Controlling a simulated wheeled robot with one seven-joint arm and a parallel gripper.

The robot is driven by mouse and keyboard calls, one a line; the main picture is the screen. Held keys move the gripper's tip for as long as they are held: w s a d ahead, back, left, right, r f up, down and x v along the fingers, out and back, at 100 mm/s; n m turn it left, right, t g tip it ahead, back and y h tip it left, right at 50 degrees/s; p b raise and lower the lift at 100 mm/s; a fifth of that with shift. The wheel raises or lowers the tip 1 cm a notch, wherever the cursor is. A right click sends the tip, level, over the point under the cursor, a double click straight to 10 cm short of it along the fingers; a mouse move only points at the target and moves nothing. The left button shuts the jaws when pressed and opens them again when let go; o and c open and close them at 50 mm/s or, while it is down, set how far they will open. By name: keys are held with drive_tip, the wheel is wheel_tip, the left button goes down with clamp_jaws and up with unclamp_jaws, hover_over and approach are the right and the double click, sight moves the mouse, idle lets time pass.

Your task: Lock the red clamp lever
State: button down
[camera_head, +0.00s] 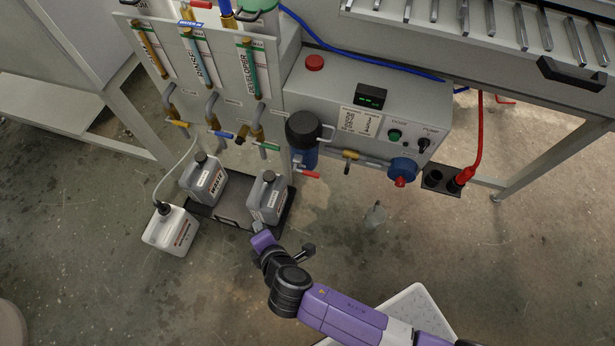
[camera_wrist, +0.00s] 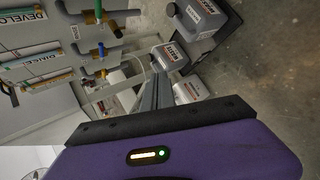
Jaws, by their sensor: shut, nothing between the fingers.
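A small red lever (camera_head: 309,174) sticks out to the right below the blue filter housing (camera_head: 303,156) with the black cap, in the head view. A second small red part (camera_head: 400,182) sits under the round blue fitting at the right end of the pipe. I cannot tell for sure which of the two is the clamp lever. My gripper (camera_head: 257,230) is low in front of the jug tray, apart from both red parts. In the wrist view my gripper (camera_wrist: 155,92) shows narrow grey fingers close together, with nothing held. Neither red part shows clearly there.
Grey jugs (camera_head: 204,181) (camera_head: 268,198) stand on a black tray (camera_head: 222,224), with a white jug (camera_head: 171,229) to the left. Valves with coloured handles (camera_head: 180,123) line the panel. A white crate (camera_head: 420,302) is near my arm.

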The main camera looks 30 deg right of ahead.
sight(307, 173)
drive_tip(key=d+n+g+h, duration=0.1)
drive_tip(key=d+n+h, duration=0.6)
drive_tip(key=d, duration=0.4)
drive_tip(key=shift+s+n+g+h+p, duration=0.25)
drive_tip(key=shift+n+g+h+p, duration=0.15)
drive_tip(key=shift+h, duration=0.4)
drive_tip(key=w+d+f, duration=0.1)
drive_tip(key=w+d, duration=0.5)
drive_tip(key=shift+w+d+b, duration=0.3)
drive_tip(key=shift+w+b, duration=0.05)
drive_tip(key=shift+b, duration=0.1)
drive_tip(key=shift+p, duration=0.3)
